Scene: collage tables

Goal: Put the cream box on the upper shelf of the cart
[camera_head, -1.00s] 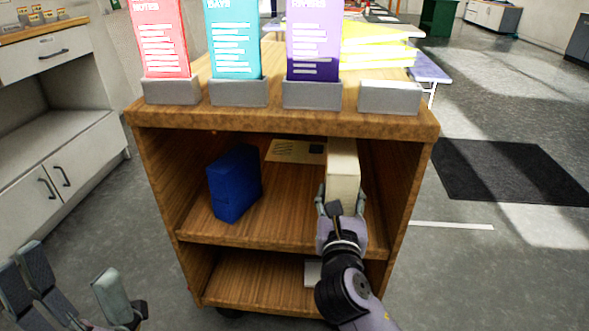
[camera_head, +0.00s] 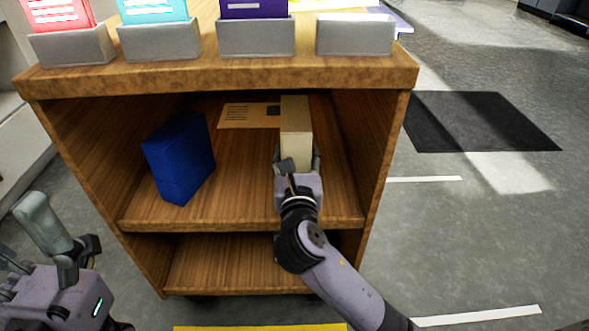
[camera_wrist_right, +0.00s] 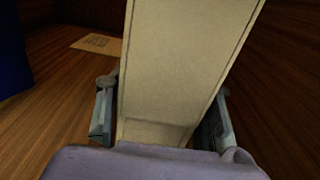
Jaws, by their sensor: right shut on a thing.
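The cream box (camera_head: 296,127) stands upright on the upper shelf (camera_head: 240,205) of the wooden cart (camera_head: 215,85), right of the shelf's middle. My right gripper (camera_head: 297,163) reaches in from the front and is shut on the box's near end. In the right wrist view the cream box (camera_wrist_right: 182,70) fills the space between the two fingers (camera_wrist_right: 160,120). Whether its underside touches the shelf is hidden. My left gripper (camera_head: 58,235) is outside the cart at the lower left, its fingers apart and empty.
A blue box (camera_head: 179,158) stands on the same shelf at the left. A tan paper (camera_head: 248,116) lies behind, toward the back. Grey holders (camera_head: 255,37) line the cart's top. Shelf space is free between the blue and cream boxes.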

